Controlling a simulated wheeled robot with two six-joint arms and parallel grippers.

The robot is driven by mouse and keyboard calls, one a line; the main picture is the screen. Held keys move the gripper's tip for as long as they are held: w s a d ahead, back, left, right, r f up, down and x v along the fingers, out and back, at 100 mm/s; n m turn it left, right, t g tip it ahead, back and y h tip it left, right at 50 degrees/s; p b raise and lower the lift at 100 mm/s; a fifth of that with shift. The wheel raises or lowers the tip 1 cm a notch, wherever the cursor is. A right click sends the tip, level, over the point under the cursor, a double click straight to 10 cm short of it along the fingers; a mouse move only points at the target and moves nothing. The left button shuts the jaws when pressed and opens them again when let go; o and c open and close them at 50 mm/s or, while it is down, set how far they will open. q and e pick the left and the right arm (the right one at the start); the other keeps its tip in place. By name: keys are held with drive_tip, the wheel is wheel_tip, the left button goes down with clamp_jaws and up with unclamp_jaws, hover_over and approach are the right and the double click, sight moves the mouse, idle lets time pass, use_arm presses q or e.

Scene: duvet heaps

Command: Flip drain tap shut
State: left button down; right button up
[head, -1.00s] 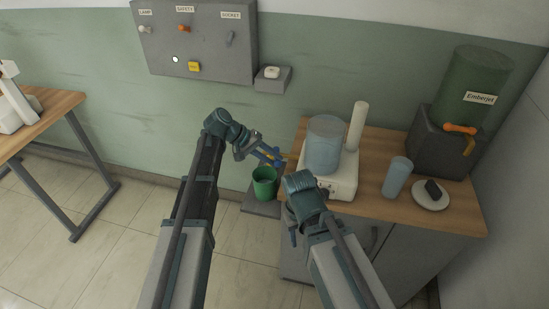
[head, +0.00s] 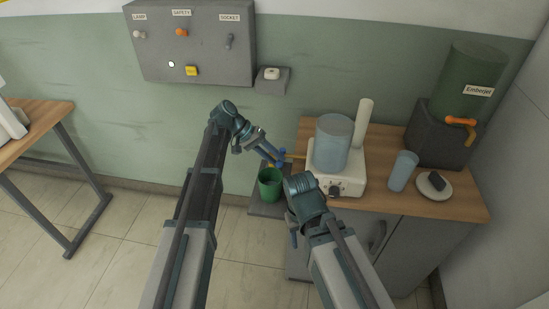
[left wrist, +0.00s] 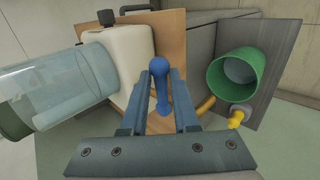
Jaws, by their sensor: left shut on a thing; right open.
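The drain tap has a blue handle (head: 282,153) and a thin brass pipe (head: 297,156) at the left side of the white blender-like machine (head: 337,184). My left gripper (head: 277,161) is at this handle. In the left wrist view the blue handle (left wrist: 159,68) stands between the two fingers of my left gripper (left wrist: 160,100), which is shut on it. A yellow-brass spout (left wrist: 206,103) shows beside the right finger. The tap's valve body is mostly hidden by the fingers. My right gripper (head: 293,234) is open, low in front of the cabinet, partly hidden by its wrist.
A green bucket (head: 270,185) stands on a grey shelf (head: 262,208) below the tap, with greyish contents. A clear blue container (head: 333,143) tops the machine. A blue cup (head: 403,171), a plate (head: 434,186) and a green dispenser (head: 470,83) stand to the right.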

use_arm(q)
drive_tip(key=c, duration=0.7)
unclamp_jaws()
drive_tip(key=shift+o, duration=0.2)
drive_tip(key=shift+w+a+r+p, duration=0.1)
drive_tip(key=shift+a+r+p, duration=0.15)
drive_tip(key=shift+r+p, duration=0.15)
drive_tip(key=p+v, duration=0.9)
drive_tip(key=v, duration=0.4)
drive_tip(key=shift+f, duration=0.15)
